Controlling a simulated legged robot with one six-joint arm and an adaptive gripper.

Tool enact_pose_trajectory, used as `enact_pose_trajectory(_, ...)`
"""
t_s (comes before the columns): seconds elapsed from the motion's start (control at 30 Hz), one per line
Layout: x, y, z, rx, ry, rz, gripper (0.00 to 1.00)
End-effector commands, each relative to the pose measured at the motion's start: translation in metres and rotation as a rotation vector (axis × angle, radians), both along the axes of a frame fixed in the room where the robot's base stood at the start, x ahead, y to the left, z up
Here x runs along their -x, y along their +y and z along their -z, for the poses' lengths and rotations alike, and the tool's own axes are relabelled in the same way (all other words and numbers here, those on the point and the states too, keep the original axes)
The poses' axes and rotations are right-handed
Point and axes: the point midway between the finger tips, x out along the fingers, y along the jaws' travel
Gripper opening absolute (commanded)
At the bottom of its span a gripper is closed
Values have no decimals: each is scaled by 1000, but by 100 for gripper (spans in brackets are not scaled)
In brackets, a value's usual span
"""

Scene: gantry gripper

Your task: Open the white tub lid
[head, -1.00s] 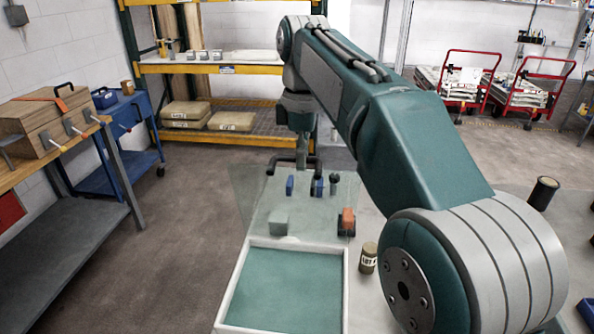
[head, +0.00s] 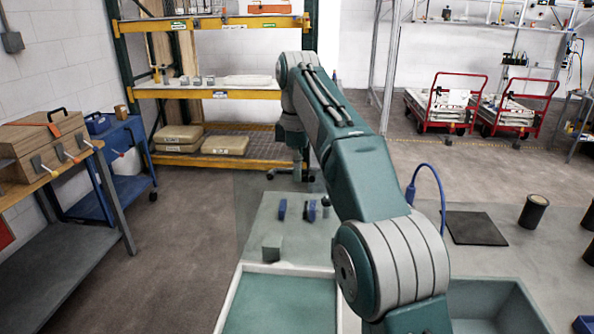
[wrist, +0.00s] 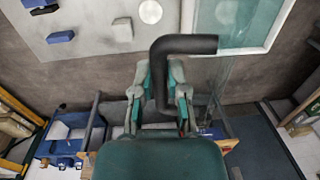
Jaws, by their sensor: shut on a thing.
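A white-rimmed tub (head: 232,300) with a teal surface inside its rim shows at the bottom of the head view, partly hidden by my arm. Its pale rim and greenish surface also show at the top right of the wrist view (wrist: 268,46). My gripper (wrist: 160,88) is shut on one leg of a black bent bar (wrist: 185,45), whose other leg reaches right toward the rim. A faint see-through strip (wrist: 212,85) runs beside the bar; I cannot tell how they join. In the head view my gripper (head: 297,168) is small, beyond the grey surface.
A blue basin (head: 520,310), blue hose (head: 440,185) and dark cylinder (head: 533,211) are at the right.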

Motion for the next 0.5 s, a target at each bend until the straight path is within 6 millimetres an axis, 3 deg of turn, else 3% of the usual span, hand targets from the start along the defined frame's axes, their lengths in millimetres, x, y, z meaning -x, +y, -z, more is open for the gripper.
enact_pose_trajectory(0.2,-5,-2,0,-2,-21,5,0)
enact_pose_trajectory(0.23,-5,-2,-1,-2,-21,5,28)
enact_pose_trajectory(0.3,-5,-2,-1,-2,-20,5,54)
enact_pose_trajectory(0.5,-4,-1,0,-2,-16,4,54)
